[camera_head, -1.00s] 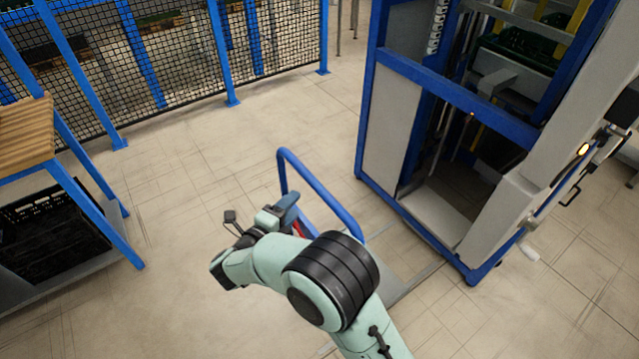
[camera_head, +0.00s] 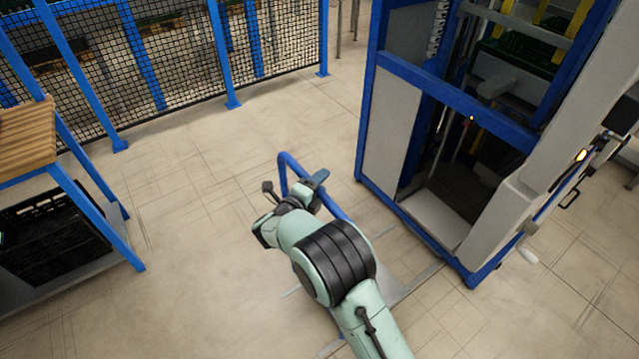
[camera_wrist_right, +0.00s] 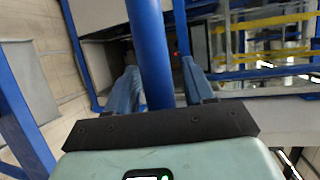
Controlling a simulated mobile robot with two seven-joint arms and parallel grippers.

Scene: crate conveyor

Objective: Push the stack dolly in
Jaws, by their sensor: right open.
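The stack dolly shows mainly as its blue tubular handle (camera_head: 284,168), upright on the floor in front of the lift cabinet; its grey low deck (camera_head: 398,285) is mostly hidden by my right arm. My right gripper (camera_head: 316,182) is at the handle. In the right wrist view, the blue bar (camera_wrist_right: 148,45) runs between the two blue fingers of the right gripper (camera_wrist_right: 160,88), with a gap on the right side; I cannot tell whether the left finger touches it. My left gripper is out of view.
The blue-framed lift cabinet (camera_head: 392,130) stands at the right with an open lower bay (camera_head: 435,215). A mesh fence (camera_head: 180,70) closes the back. The floor between is clear.

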